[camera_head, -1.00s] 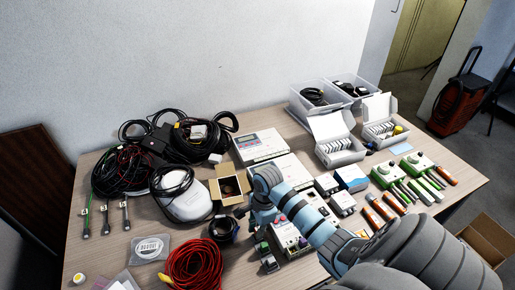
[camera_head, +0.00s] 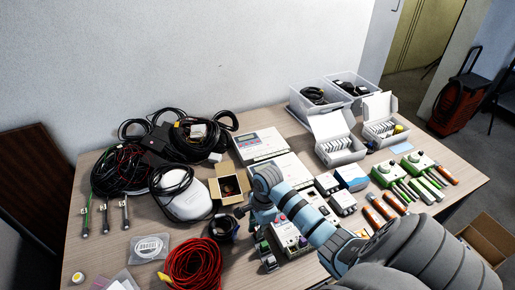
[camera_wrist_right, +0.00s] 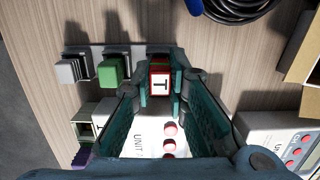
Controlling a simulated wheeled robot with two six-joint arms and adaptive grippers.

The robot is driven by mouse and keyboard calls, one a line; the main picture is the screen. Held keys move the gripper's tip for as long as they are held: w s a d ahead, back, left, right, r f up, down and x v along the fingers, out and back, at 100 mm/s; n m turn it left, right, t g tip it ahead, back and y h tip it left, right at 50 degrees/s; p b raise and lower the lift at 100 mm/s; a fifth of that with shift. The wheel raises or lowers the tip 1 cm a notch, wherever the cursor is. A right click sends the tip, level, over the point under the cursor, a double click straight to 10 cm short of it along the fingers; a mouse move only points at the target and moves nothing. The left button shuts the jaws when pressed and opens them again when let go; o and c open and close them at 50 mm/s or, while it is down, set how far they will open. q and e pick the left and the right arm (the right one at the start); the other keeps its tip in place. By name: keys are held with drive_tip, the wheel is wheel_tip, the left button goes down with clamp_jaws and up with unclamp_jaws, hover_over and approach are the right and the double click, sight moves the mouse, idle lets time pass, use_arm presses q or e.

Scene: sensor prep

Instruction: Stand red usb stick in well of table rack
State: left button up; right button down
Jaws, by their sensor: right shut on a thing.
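In the right wrist view, my right gripper (camera_wrist_right: 160,82) is shut on the red USB stick (camera_wrist_right: 161,84), seen end-on with a white face marked T. It lines up with the end of the table rack (camera_wrist_right: 90,51), which holds a grey stick (camera_wrist_right: 69,71) and a green stick (camera_wrist_right: 111,71) in a row of dark wells. I cannot tell whether the red stick's lower end is inside a well. My left gripper is not in view.
White instrument boxes (camera_head: 291,173) stand close behind and right of the gripper. A small open cardboard box (camera_head: 229,187), a dark cable coil (camera_head: 222,228) and a red cable coil (camera_head: 194,265) lie to the left. Orange-handled tools (camera_head: 383,207) lie at the right.

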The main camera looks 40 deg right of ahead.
drive_tip(key=shift+f, duration=0.2)
idle(0.3)
drive_tip(key=c, duration=1.3)
unclamp_jaws()
drive_tip(key=shift+c, duration=0.2)
drive_tip(key=shift+r, duration=0.15)
wheel_tip(320, 180, up, 7)
drive_tip(key=p, duration=0.5)
drive_tip(key=shift+a, duration=0.1)
